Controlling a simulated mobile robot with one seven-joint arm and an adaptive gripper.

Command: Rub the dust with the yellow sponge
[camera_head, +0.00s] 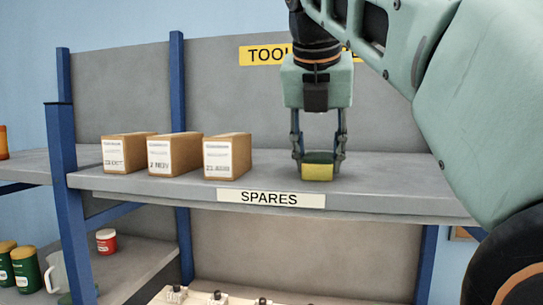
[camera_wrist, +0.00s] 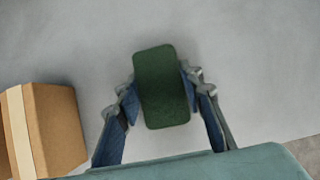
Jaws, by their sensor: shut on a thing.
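The yellow sponge (camera_head: 317,173) has a dark green top layer. My gripper (camera_head: 319,160) points down and is shut on it, with one finger on each side. The sponge is at or just above the grey shelf, near its front edge; I cannot tell if it touches. In the wrist view the sponge's green top (camera_wrist: 161,87) shows between the fingers, and its yellow part is hidden beneath. I cannot make out any dust on the visible shelf surface.
Several cardboard boxes, including the nearest one (camera_head: 227,157), stand on the shelf (camera_head: 270,172) left of my gripper. A blue post (camera_head: 66,190) rises at the left. The shelf is clear between the boxes and the sponge.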

